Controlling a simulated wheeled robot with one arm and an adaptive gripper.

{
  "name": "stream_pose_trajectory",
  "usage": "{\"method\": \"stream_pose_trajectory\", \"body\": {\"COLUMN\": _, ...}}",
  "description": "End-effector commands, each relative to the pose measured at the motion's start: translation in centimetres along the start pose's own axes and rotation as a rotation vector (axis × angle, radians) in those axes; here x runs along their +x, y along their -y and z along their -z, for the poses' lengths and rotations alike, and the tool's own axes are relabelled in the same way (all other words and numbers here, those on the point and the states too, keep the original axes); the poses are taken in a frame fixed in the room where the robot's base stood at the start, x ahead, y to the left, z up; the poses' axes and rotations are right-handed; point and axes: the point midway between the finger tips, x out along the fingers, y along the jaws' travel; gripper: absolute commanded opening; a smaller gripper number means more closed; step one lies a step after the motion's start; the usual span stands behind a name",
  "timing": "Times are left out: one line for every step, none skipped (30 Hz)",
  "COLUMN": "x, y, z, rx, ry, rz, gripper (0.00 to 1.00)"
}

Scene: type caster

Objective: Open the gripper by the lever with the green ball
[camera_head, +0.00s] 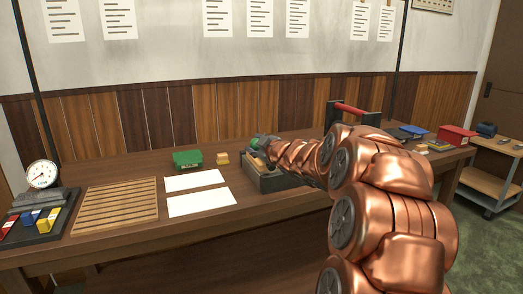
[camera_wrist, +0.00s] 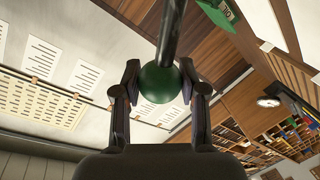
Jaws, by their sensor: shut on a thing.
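In the wrist view the green ball (camera_wrist: 158,84) sits between the two dark fingers of my gripper (camera_wrist: 160,76), which is shut on it. A dark lever rod (camera_wrist: 171,30) runs from the ball toward the top of that view. In the head view a small green patch (camera_head: 267,141) shows at the end of my copper arm, over a dark grey box-like device (camera_head: 270,184) on the bench. My arm hides much of this device, and its clamping parts cannot be made out.
A green box (camera_head: 187,159) and a small yellowish block (camera_head: 222,158) stand left of the device. White sheets (camera_head: 201,204), a slatted wooden tray (camera_head: 115,206) and a dial gauge (camera_head: 42,174) lie further left. A red box (camera_head: 456,135) is at the right.

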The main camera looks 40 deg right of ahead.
Motion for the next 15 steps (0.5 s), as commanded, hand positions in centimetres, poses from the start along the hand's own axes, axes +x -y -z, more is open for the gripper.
{"method": "stream_pose_trajectory", "body": {"x": 0.09, "y": 0.48, "z": -0.17, "rx": -0.021, "ry": 0.004, "rz": 0.001, "gripper": 0.00}}
{"method": "stream_pose_trajectory", "body": {"x": 0.12, "y": 0.58, "z": -0.14, "rx": -0.033, "ry": 0.007, "rz": 0.001, "gripper": 0.00}}
{"method": "stream_pose_trajectory", "body": {"x": 0.15, "y": 0.70, "z": -0.10, "rx": -0.046, "ry": 0.009, "rz": 0.001, "gripper": 0.00}}
{"method": "stream_pose_trajectory", "body": {"x": 0.16, "y": 0.77, "z": -0.08, "rx": -0.054, "ry": 0.011, "rz": 0.001, "gripper": 0.00}}
{"method": "stream_pose_trajectory", "body": {"x": 0.17, "y": 0.83, "z": -0.05, "rx": -0.061, "ry": 0.012, "rz": 0.000, "gripper": 0.00}}
{"method": "stream_pose_trajectory", "body": {"x": 0.18, "y": 0.90, "z": -0.02, "rx": -0.069, "ry": 0.014, "rz": 0.000, "gripper": 0.00}}
{"method": "stream_pose_trajectory", "body": {"x": 0.19, "y": 0.94, "z": 0.00, "rx": -0.074, "ry": 0.015, "rz": 0.000, "gripper": 0.00}}
{"method": "stream_pose_trajectory", "body": {"x": 0.19, "y": 0.97, "z": 0.02, "rx": -0.079, "ry": 0.016, "rz": 0.000, "gripper": 0.00}}
{"method": "stream_pose_trajectory", "body": {"x": 0.20, "y": 1.01, "z": 0.04, "rx": -0.084, "ry": 0.017, "rz": 0.000, "gripper": 0.00}}
{"method": "stream_pose_trajectory", "body": {"x": 0.20, "y": 1.03, "z": 0.06, "rx": -0.087, "ry": 0.017, "rz": 0.000, "gripper": 0.00}}
{"method": "stream_pose_trajectory", "body": {"x": 0.21, "y": 1.05, "z": 0.07, "rx": -0.089, "ry": 0.018, "rz": 0.000, "gripper": 0.00}}
{"method": "stream_pose_trajectory", "body": {"x": 0.21, "y": 1.06, "z": 0.09, "rx": -0.092, "ry": 0.018, "rz": 0.000, "gripper": 0.00}}
{"method": "stream_pose_trajectory", "body": {"x": 0.22, "y": 1.07, "z": 0.10, "rx": -0.093, "ry": 0.018, "rz": 0.000, "gripper": 0.00}}
{"method": "stream_pose_trajectory", "body": {"x": 0.22, "y": 1.07, "z": 0.11, "rx": -0.094, "ry": 0.018, "rz": 0.000, "gripper": 0.00}}
{"method": "stream_pose_trajectory", "body": {"x": 0.22, "y": 1.08, "z": 0.12, "rx": -0.095, "ry": 0.018, "rz": 0.001, "gripper": 0.00}}
